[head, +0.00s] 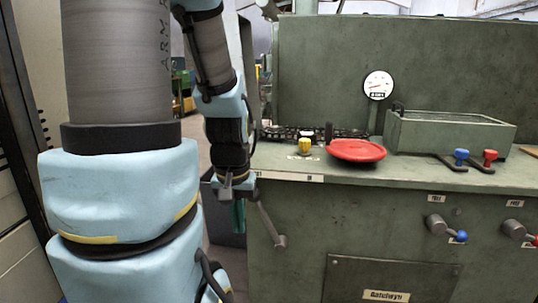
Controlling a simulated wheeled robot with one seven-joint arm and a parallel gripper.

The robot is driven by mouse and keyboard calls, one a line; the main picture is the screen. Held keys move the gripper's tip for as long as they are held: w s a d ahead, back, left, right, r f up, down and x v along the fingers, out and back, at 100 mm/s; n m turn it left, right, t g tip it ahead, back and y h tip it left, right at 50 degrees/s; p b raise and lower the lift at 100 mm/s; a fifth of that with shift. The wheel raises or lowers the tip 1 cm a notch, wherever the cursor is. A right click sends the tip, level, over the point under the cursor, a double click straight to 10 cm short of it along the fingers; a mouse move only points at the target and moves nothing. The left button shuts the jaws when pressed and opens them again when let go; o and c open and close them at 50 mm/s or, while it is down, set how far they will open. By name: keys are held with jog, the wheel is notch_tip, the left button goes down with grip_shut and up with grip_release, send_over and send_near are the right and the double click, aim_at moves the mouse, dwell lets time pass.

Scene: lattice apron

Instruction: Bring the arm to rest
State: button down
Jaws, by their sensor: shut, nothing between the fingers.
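My arm fills the left of the head view, with light blue joints and grey links. Its far end hangs downward just left of the green machine (350,225). My gripper (238,217) is at the bottom of that end, small and pointing down, shut and empty. It is beside the machine's front left corner, a little below the top edge. Whether it touches the machine cannot be told.
A lever (270,229) sticks out near my gripper. A pale cabinet stands left.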

notch_tip(320, 180, up, 17)
jog(key=p, duration=1.5)
jog(key=shift+f, duration=0.15)
